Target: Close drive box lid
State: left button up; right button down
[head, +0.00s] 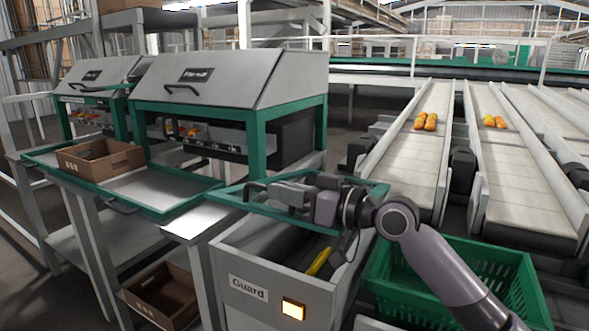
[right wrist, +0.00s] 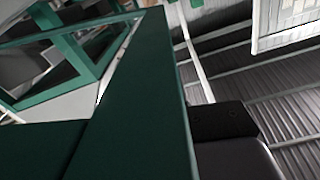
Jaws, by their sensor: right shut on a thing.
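The drive box (head: 240,262) is a grey box with a "Guard" label and a lit orange button on its front. Its green-edged lid (head: 325,229) stands raised above the box, and the dark inside shows below it. Something yellow (head: 319,262) shows inside. My right gripper (head: 262,192) is shut on the lid, at its upper side in the head view. In the right wrist view the green lid (right wrist: 150,90) fills the middle, close to the camera, with a dark finger at lower right. The exact grip point is hidden. My left gripper is not in view.
A green crate (head: 530,285) stands right of the drive box. A green-rimmed tray table (head: 180,205) with a brown box (head: 100,158) is at left. Sloping conveyor lanes (head: 425,145) with orange tomatoes lie at the back right. Another brown box (head: 165,292) sits on the lower shelf.

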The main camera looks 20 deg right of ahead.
aim_at(283, 213)
jog(key=shift+s+a+f+b, duration=0.15)
jog(key=shift+a+f+b, duration=0.1)
jog(key=shift+f, duration=0.5)
jog(key=shift+s+a+f+b, duration=0.1)
jog(key=shift+f+b, duration=0.1)
jog(key=shift+f, duration=0.6)
jog(key=shift+s+a+f+b, duration=0.15)
jog(key=shift+a+f+b, duration=0.1)
jog(key=shift+f, duration=0.5)
jog(key=c, duration=1.2)
grip_release()
jog(key=shift+o, duration=0.2)
jog(key=shift+d, duration=0.1)
jog(key=shift+v, duration=3.55)
